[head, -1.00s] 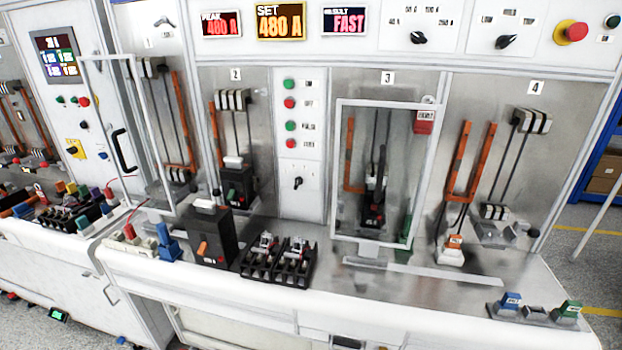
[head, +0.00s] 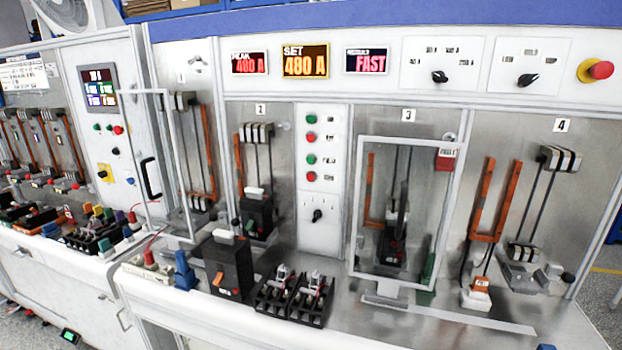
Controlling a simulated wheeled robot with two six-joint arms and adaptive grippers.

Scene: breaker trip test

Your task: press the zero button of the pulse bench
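The pulse bench (head: 324,225) shows in the head view with a white control strip between bays 2 and 3. The strip carries a column of push buttons: a green one (head: 311,120), a red one (head: 311,137), a second green one (head: 311,159) and a lowest red one (head: 312,176). Their labels are too small to read surely, so I cannot tell for certain which is zero. A black rotary switch (head: 317,215) sits below them. Neither gripper is in view.
A framed clear door (head: 360,205) stands before bay 3. Another open door frame (head: 170,165) juts out at the left. A black breaker (head: 228,265) and black fuse-like blocks (head: 293,297) stand on the bench front, below the strip. A red emergency knob (head: 599,69) is at upper right.

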